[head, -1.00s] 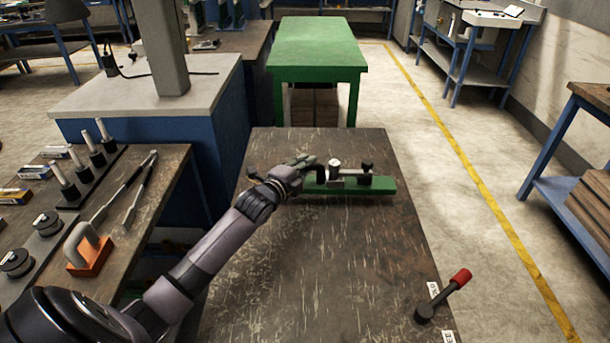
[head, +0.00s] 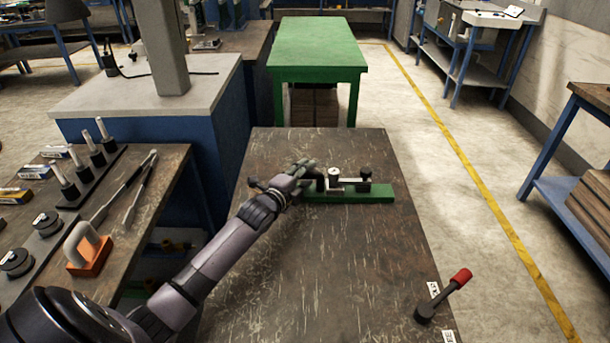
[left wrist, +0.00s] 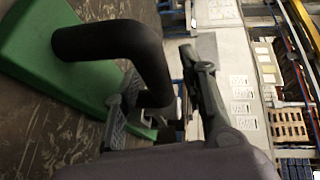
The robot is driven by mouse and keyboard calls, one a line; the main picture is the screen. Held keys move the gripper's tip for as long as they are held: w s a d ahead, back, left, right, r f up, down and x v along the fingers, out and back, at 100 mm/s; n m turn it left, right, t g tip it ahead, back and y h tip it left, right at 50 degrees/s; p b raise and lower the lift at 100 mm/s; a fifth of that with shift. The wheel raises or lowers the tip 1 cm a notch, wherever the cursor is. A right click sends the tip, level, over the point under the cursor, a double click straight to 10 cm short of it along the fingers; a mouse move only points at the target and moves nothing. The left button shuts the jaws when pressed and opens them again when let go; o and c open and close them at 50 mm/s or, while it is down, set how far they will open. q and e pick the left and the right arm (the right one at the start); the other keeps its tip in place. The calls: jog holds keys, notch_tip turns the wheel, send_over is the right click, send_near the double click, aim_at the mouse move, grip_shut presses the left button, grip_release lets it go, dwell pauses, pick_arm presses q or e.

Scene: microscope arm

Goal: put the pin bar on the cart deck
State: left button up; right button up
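The pin bar (head: 370,194) is a green bar with dark knobs and a small round light-topped part on it. It is at or just above the far half of the worn brown cart deck (head: 290,290); I cannot tell whether it touches. My left gripper (head: 303,170) is at the bar's left end. In the left wrist view the green bar (left wrist: 30,45) has a bent black handle (left wrist: 115,42), whose end runs between the fingers of my left gripper (left wrist: 160,95). The fingers look closed around it; the contact is partly hidden. My right gripper is not in view.
A lever with a red grip (head: 460,277) stands at the deck's near right corner. A side bench (head: 150,205) at left holds posts, tongs and an orange-based tool. A green table (head: 318,45) stands beyond the deck. The deck's near half is clear.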

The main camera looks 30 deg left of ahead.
pick_arm(q)
jog(key=s, duration=0.4)
jog(key=s+r, duration=0.1)
jog(key=s, duration=0.3)
jog(key=s+r, duration=0.1)
jog(key=s, duration=0.2)
jog(key=shift+s+d+r, duration=0.1)
jog(key=shift+s+d, duration=0.15)
jog(key=shift+s, duration=0.15)
